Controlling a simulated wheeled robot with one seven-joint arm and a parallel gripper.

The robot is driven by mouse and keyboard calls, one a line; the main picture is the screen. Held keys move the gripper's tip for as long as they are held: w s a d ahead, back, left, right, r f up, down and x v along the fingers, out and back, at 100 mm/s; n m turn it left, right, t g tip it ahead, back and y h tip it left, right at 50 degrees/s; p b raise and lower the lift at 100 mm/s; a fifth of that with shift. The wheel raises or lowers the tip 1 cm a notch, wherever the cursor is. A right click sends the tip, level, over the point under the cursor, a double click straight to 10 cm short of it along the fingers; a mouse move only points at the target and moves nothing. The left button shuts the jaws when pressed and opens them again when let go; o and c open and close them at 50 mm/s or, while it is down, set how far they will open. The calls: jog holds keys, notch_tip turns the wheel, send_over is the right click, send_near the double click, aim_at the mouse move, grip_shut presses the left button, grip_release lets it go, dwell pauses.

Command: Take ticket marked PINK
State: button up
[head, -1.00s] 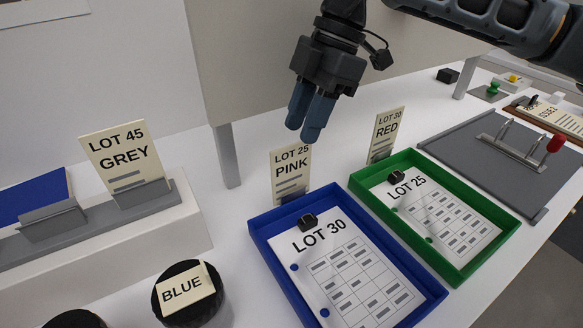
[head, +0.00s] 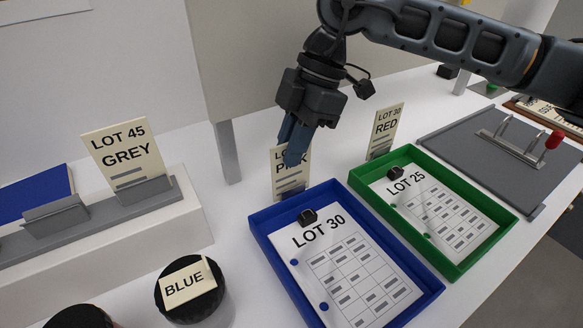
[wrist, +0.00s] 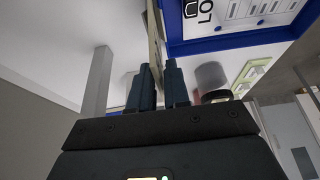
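The cream PINK ticket (head: 287,178) stands upright in its small holder behind the blue tray, its printed lettering partly hidden by my fingers. My gripper (head: 294,145) points down at the ticket's upper part. In the wrist view the two dark fingers (wrist: 160,85) are apart, and the ticket (wrist: 154,35) shows nearly edge-on, reaching toward the gap between them. I cannot tell whether either finger touches it.
The blue tray (head: 262,232) is just in front of the ticket. The green tray (head: 447,271) and the RED ticket (head: 385,133) are to the right. The GREY ticket (head: 125,152) stands in a rack at left. A dark jar with a BLUE label (head: 187,284) is front left. A panel post (head: 228,152) is close behind.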

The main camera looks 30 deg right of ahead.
grip_shut()
jog(key=shift+r, duration=0.15)
